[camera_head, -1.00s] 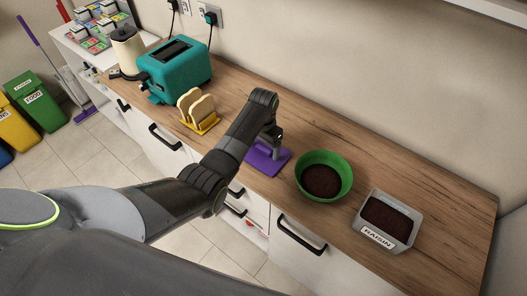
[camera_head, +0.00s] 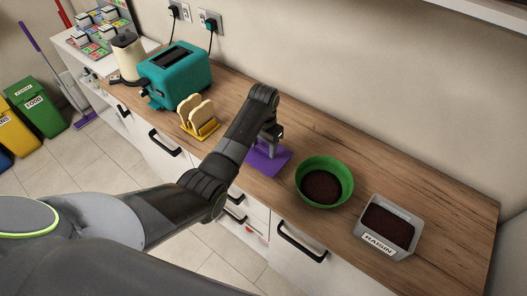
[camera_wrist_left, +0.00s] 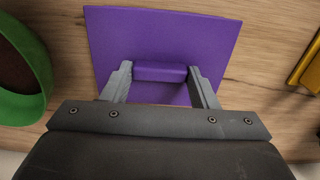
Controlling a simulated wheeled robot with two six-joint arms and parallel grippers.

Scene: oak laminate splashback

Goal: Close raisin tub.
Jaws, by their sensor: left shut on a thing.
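The raisin tub (camera_head: 388,228) is a grey, open-topped box with a RAISIN label, filled with dark raisins, on the right of the counter. A flat purple lid (camera_head: 266,158) with a raised bar handle lies at or just above the counter, left of the green bowl. It also shows in the left wrist view (camera_wrist_left: 160,40). My left gripper (camera_wrist_left: 160,78) is shut on the lid's bar handle, one finger at each end; in the head view its wrist (camera_head: 270,135) hides part of the lid. My right gripper is out of view.
A green bowl (camera_head: 324,163) of dark contents stands between lid and tub. Left of the lid are a yellow rack (camera_head: 208,129) with bread slices, a teal toaster (camera_head: 175,72) and a cream kettle (camera_head: 127,50). Bare counter lies behind the bowl and tub.

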